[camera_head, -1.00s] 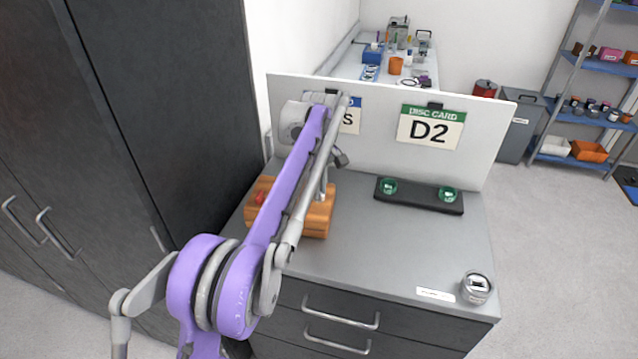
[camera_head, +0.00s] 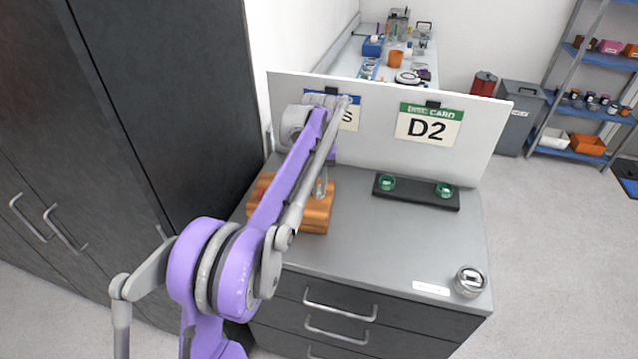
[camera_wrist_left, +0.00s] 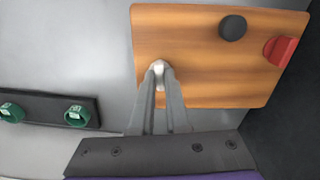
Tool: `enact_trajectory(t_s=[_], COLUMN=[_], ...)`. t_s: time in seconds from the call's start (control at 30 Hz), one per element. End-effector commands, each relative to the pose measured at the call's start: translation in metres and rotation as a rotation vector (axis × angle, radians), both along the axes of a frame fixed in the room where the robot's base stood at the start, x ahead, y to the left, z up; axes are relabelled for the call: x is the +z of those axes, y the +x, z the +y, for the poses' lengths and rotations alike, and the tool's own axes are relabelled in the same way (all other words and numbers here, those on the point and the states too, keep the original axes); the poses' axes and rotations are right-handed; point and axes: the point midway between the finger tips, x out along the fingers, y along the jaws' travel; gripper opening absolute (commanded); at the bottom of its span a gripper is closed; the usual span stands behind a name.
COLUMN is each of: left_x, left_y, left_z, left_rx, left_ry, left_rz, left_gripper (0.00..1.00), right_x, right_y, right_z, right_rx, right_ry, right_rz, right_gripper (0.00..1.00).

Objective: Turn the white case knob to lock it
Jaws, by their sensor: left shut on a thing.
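The wooden case (camera_head: 316,214) sits on the grey counter, partly hidden behind my left arm in the head view. In the left wrist view its orange wood top (camera_wrist_left: 195,55) fills the upper middle. The white knob (camera_wrist_left: 158,66) is near the case's left edge there, between my left fingertips. My left gripper (camera_wrist_left: 159,72) is shut on this knob, and the fingers cover much of it. In the head view my left gripper (camera_head: 321,190) is down at the case and its tips are hard to see. My right gripper is out of view.
A black round knob (camera_wrist_left: 232,27) and a red knob (camera_wrist_left: 280,50) are also on the case. A black holder (camera_head: 416,195) with two green cups lies to the right, before an upright white panel (camera_head: 385,140). A metal cylinder (camera_head: 468,282) stands near the front right corner. The counter's middle is clear.

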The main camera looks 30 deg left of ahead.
Motion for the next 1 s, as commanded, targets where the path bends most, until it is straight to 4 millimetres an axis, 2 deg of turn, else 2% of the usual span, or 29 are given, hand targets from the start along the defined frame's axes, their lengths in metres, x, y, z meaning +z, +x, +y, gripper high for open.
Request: enact_trajectory(t_s=[0.2, 0.7, 0.73, 0.87, 1.0], left_x=[0.0008, 0.0004, 0.0004, 0.0002, 0.0001], left_y=[-0.0003, -0.0002, -0.0002, -0.0002, -0.0001], left_z=[0.0001, 0.0000, 0.0000, 0.0000, 0.0000], left_rx=[-0.056, -0.069, -0.069, -0.069, -0.069], left_ry=[0.000, 0.000, 0.000, 0.000, 0.000], left_rz=[0.000, 0.000, 0.000, 0.000, 0.000], left_gripper=[0.00, 0.00, 0.19, 0.42, 0.44], right_x=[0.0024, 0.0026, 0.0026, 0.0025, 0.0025], right_y=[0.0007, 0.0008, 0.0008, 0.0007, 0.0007], right_z=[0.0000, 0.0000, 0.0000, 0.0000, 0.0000], right_rx=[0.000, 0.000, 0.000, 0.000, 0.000], right_ry=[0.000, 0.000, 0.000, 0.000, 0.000], right_rz=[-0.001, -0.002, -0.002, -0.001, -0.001], right_gripper=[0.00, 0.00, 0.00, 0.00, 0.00])
